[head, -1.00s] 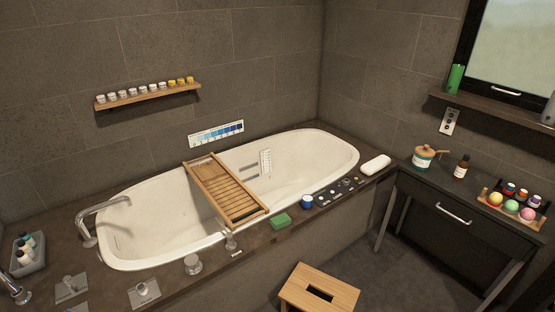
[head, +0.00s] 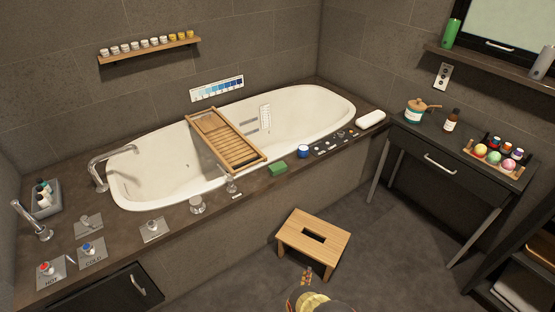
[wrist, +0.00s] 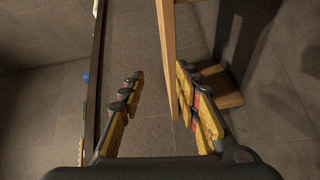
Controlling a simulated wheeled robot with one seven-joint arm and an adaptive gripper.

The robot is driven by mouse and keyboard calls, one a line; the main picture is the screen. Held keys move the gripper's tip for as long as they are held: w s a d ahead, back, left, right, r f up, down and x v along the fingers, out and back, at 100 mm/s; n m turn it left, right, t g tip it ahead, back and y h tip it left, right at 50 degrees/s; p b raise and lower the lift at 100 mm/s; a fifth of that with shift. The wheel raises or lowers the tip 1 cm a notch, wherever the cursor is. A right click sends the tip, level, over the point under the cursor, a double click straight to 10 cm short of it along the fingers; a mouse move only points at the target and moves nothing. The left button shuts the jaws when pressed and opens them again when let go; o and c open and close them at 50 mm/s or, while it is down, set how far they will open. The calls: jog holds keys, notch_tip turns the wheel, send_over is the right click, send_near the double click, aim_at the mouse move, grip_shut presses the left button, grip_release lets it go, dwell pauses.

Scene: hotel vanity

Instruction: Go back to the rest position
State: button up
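My gripper (head: 308,274) shows at the bottom centre of the head view, above the floor in front of the wooden stool (head: 315,236). In the wrist view, my gripper (wrist: 160,77) has its two yellow-and-black fingers spread apart. Nothing is held between them. The stool (wrist: 166,50) shows edge-on beyond the fingers, partly hidden by the right one. From these frames I cannot tell the exact distance between the fingers and the stool.
The bathtub (head: 132,190) with a wooden tray (head: 244,158) across it lies behind the stool.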

jog(key=w+a+r+m+g+y+p, duration=0.1)
jog(key=w+a+r+m, duration=0.15)
jog(key=w+r, duration=1)
jog(key=w+a+r+m+g+y+p, duration=0.15)
jog(key=w+a+r, duration=0.25)
jog(key=w+r, duration=0.8)
notch_tip(320, 180, up, 33)
jog(key=s+m+g+y, duration=0.1)
jog(key=m+g+y, duration=0.2)
jog(key=s+d+r+m+g+p, duration=0.1)
jog(key=s+d+r, duration=0.1)
jog(key=s+r, duration=0.95)
jog(key=s+d+r+m+g+p, duration=0.1)
jog(key=s+d+r+m+p, duration=0.15)
jog(key=s+r, duration=0.9)
jog(key=s+d+r+m+g, duration=0.1)
jog(key=s+d+r+g, duration=0.1)
jog(key=s, duration=1.5)
jog(key=s+d+r+m+g, duration=0.1)
jog(key=s+d, duration=0.3)
jog(key=s, duration=1.3)
jog(key=shift+s+d+r+m+g+h+p, duration=0.15)
jog(key=shift+s+r+m+g+h+p, duration=0.25)
jog(key=shift+r+m, duration=0.3)
